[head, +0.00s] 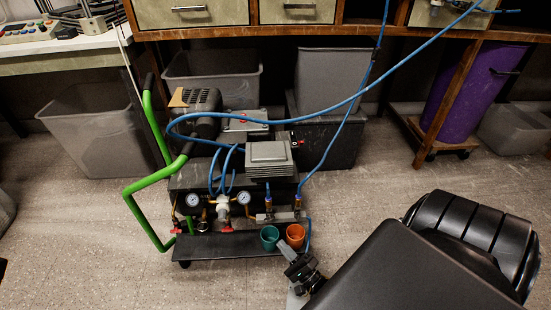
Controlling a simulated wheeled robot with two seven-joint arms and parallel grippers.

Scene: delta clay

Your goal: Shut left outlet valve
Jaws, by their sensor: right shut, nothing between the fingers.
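A wheeled compressor unit (218,187) with a green push handle (152,185) stands on the floor at centre. Its front carries two round gauges (193,199), brass and silver fittings and blue hoses. A red valve handle (176,230) shows at the left end of the fittings, and another red handle (227,228) below the middle. I cannot tell whether either valve is open or shut. My left gripper is out of view.
A blue hose (345,98) arches from the unit to the upper right. Grey bins (95,130) and a purple cylinder (474,95) stand under the workbench (330,32). The floor at left front is clear.

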